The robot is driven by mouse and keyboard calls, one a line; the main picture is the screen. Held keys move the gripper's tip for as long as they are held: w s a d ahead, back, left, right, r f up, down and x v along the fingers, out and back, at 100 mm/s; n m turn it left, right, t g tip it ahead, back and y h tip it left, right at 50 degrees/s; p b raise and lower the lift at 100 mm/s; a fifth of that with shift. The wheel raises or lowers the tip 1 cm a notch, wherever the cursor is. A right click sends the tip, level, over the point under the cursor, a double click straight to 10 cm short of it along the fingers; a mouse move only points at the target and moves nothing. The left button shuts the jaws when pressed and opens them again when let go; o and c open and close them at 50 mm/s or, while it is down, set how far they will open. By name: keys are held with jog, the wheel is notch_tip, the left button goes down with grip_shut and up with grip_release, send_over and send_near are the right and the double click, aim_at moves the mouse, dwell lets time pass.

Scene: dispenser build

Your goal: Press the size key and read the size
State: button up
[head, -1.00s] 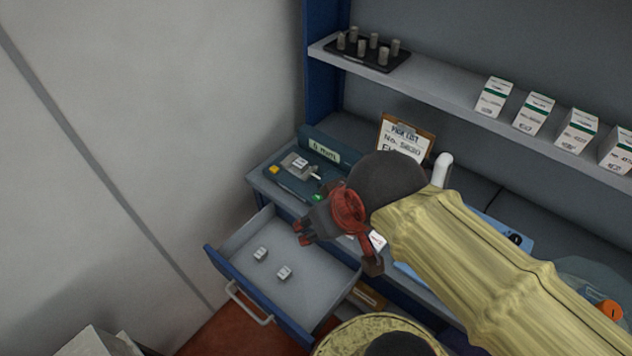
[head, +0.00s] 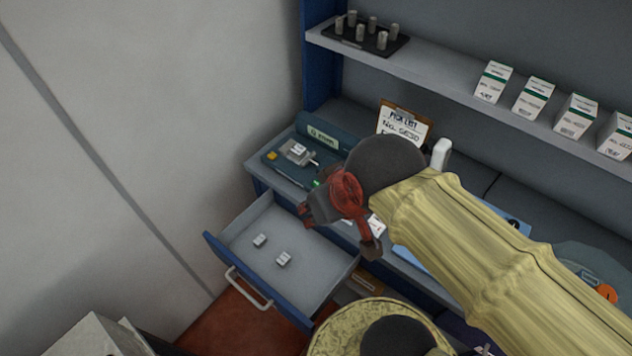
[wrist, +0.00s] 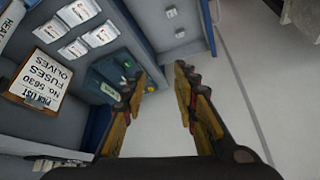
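A dark teal unit (head: 290,170) sits at the left end of the counter. It carries a grey block with a white label (head: 298,152), a yellow key (head: 271,156) and a small green spot (head: 316,184). A pale label strip (head: 323,137) stands behind it; its writing is too blurred to read surely. My gripper (head: 306,214) is above the open drawer's back right edge, right of and nearer than the unit. In the wrist view my gripper (wrist: 163,74) is open and empty. The unit (wrist: 104,74) shows there beyond the left finger, which partly hides it.
The open drawer (head: 240,238) holds two small white cubes (head: 260,240). A pick list clipboard (head: 404,122) leans behind my arm. White boxes (head: 493,82) and a black peg tray (head: 375,42) stand on the shelf above. The wall is close on the left.

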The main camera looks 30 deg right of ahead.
jog(key=c, duration=0.6)
grip_shut()
dwell(0.8)
